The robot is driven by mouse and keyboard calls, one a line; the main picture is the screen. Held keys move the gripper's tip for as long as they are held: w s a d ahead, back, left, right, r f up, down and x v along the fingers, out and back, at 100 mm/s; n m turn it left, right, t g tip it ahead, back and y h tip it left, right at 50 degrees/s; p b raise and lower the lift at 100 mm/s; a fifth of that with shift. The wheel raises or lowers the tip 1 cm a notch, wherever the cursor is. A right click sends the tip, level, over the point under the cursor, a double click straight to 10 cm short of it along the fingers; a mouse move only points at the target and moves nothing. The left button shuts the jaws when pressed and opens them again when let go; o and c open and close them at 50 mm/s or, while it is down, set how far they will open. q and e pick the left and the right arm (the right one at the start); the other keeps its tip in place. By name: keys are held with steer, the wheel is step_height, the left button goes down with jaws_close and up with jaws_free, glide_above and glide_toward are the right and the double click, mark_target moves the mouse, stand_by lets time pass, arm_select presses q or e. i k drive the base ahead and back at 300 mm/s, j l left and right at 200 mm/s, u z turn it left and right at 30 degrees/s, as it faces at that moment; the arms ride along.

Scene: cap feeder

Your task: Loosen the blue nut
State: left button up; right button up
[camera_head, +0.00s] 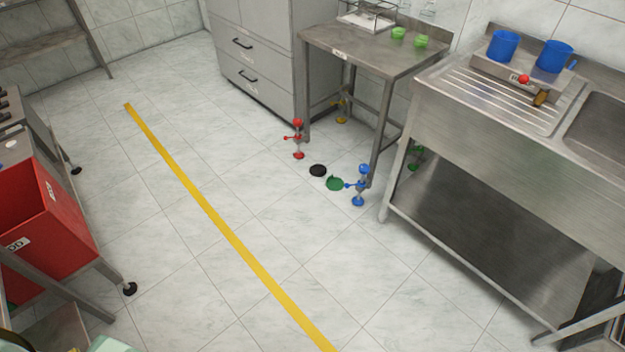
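A blue fitting (363,171) with a small side knob sits low on the front right leg of the small steel table (345,55). A blue foot (358,201) is below it on the floor, with a short grey stem between them. Which blue part is the nut is too small to tell. Neither of my grippers is in view.
Red (298,123) and yellow (341,103) leg fittings are on the same table. A black disc (318,170) and a green piece (335,184) lie on the floor by the blue leg. A steel sink unit (480,155) stands close right. Open floor lies left.

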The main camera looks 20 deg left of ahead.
mark_target(346, 185)
steer(key=i+j+z, duration=0.1)
steer(key=z, duration=0.55)
steer(key=i+j+z, duration=0.35)
steer(key=j, duration=0.25)
steer(key=i+j+z, duration=0.15)
steer(key=i+j, duration=0.15)
steer(key=i+j+z, duration=0.15)
steer(key=j, duration=0.25)
steer(key=i+j+z, duration=0.2)
steer(key=j, duration=0.15)
steer(key=i+j, duration=0.15)
steer(key=j, duration=0.25)
steer(key=i+j, duration=0.1)
steer(key=j, duration=0.25)
steer(key=i+j, duration=0.15)
steer(key=j, duration=0.25)
steer(key=i+j, duration=0.15)
steer(key=j, duration=0.25)
